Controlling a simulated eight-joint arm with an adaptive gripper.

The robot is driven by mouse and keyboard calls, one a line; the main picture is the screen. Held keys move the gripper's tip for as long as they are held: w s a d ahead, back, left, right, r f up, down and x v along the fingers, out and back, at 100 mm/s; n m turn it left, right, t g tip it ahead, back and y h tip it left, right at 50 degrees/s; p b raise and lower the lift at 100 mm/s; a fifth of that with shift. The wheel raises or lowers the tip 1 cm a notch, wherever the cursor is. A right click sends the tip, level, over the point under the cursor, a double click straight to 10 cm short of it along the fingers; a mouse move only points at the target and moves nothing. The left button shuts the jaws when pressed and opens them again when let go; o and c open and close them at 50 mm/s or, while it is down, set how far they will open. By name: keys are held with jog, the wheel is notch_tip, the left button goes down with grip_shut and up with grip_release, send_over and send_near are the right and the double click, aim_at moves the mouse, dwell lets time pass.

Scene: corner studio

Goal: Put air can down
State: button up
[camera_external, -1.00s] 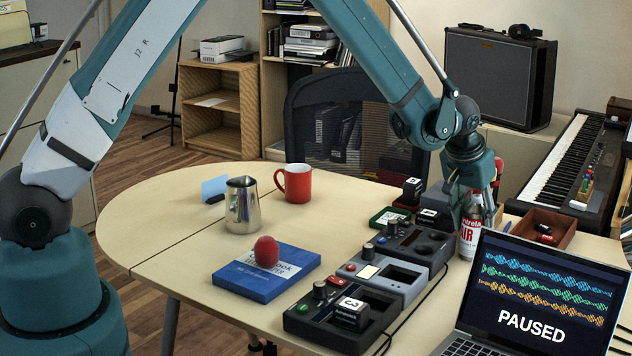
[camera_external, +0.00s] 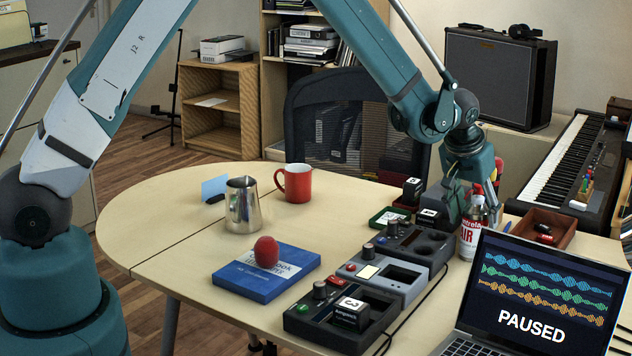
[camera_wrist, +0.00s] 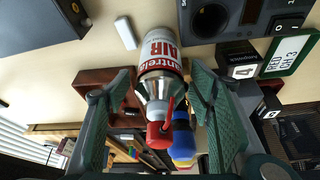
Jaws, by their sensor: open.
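The air can (camera_external: 472,232) is a white and red can with a metal shoulder and a red nozzle. It stands upright on the table between the dark device and the laptop. In the wrist view the can (camera_wrist: 160,58) lies ahead, between the lines of my two green fingers. My gripper (camera_external: 460,205) is open, beside the can's upper part and a little to its left in the external view. In the wrist view the fingers (camera_wrist: 155,108) are wide apart, with a gap visible on both sides of the can's nozzle.
Button devices (camera_external: 384,275) sit left of the can. A laptop (camera_external: 530,300) is in front, and a brown tray (camera_external: 558,222) with markers is to the right. A red mug (camera_external: 295,184), steel pitcher (camera_external: 243,207) and blue book (camera_external: 262,285) stand farther left. The table's left part is clear.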

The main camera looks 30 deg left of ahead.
jog(key=p+v, duration=0.1)
jog(key=v, duration=0.9)
jog(key=shift+r, duration=0.2)
jog(key=shift+s, duration=0.1)
dwell(0.4)
jog(key=s+a+r+n+t, duration=0.1)
jog(key=s+a+r, duration=0.6)
jog(key=a+r, duration=0.4)
jog(key=s+a+r, duration=0.7)
jog(key=a+r, duration=0.1)
jog(key=a, duration=0.6)
jog(key=s+a+t, duration=0.1)
jog(key=s+a, duration=0.7)
jog(key=s, duration=0.4)
jog(key=s+a+n, duration=0.1)
jog(key=s+a, duration=0.7)
jog(key=s, duration=0.5)
jog(key=shift+s+a+r+t+y, duration=0.2)
jog(key=shift+a+r+t+y, duration=0.15)
jog(key=shift+r+t+y, duration=0.05)
